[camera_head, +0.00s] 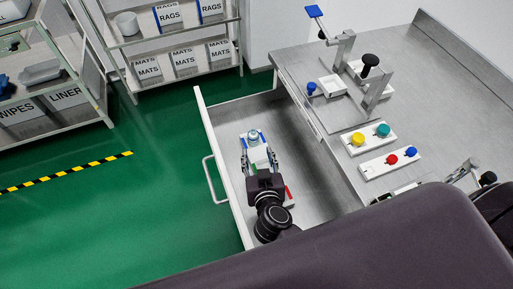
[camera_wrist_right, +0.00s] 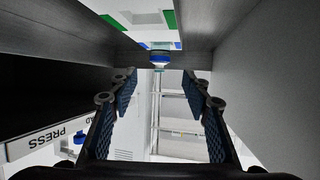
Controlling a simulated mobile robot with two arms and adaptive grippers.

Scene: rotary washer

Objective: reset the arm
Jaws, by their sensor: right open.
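My right gripper (camera_head: 259,150) is inside the open drawer (camera_head: 208,128), with its fingers pointing to the drawer's far end. Its fingers are open. In the right wrist view the gripper (camera_wrist_right: 160,90) shows two dark fingers with blue pads, spread apart with nothing gripped between them. A small item with a blue and white top (camera_head: 253,134) lies just past the fingertips. A blue and white part (camera_wrist_right: 159,56) also shows beyond the gap in the wrist view.
Drawer walls stand close around my right gripper. A red-edged item (camera_head: 289,196) lies beside it. The steel bench (camera_head: 322,65) holds button boxes with yellow and teal knobs (camera_head: 369,139) and red and blue ones (camera_head: 390,163). Shelves (camera_head: 180,42) stand behind; green floor is clear at left.

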